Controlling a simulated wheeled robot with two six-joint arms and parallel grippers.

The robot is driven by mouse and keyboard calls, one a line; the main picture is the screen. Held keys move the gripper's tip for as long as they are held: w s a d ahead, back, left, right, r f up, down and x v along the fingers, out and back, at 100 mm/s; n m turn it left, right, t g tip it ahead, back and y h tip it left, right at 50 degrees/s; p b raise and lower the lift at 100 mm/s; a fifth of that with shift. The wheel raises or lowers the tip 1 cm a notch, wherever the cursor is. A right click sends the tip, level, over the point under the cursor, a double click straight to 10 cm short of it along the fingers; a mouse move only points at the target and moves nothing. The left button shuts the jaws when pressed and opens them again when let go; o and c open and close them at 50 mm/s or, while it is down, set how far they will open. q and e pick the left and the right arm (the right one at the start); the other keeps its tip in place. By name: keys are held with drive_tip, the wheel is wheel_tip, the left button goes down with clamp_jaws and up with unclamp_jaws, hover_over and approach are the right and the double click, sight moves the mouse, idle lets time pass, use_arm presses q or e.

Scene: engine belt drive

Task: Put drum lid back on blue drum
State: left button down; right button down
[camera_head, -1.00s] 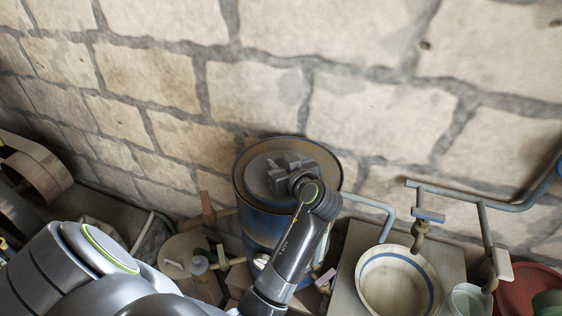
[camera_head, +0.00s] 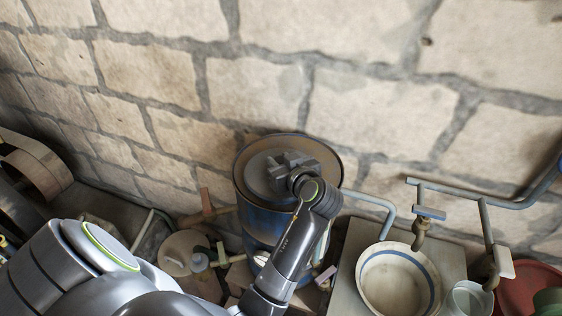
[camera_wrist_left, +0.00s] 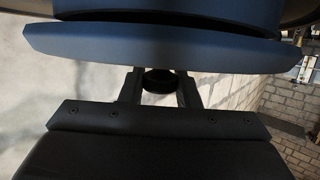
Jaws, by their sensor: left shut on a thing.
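The blue drum (camera_head: 262,222) stands against the stone wall, with a rusty brown rim. A round grey lid (camera_head: 254,172) lies within the outline of the drum's top, with brown showing around it. My left gripper (camera_head: 289,163) is over the lid's middle and shut on it. In the left wrist view, the fingers of my left gripper (camera_wrist_left: 158,90) are on either side of a dark round knob (camera_wrist_left: 157,77). The gripper and wrist hide the lid's middle and its right part. I cannot tell whether the lid touches the drum. My right gripper is not in view.
A bowl with a blue ring (camera_head: 398,281) stands on a pale slab to the right, below pipes and taps (camera_head: 425,225). A round pale top (camera_head: 180,246) with small items is left of the drum. The wall (camera_head: 300,70) is close behind.

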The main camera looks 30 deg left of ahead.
use_arm(q)
drive_tip(key=shift+f, duration=0.15)
idle(0.4)
drive_tip(key=c, duration=1)
unclamp_jaws()
drive_tip(key=shift+d, duration=0.1)
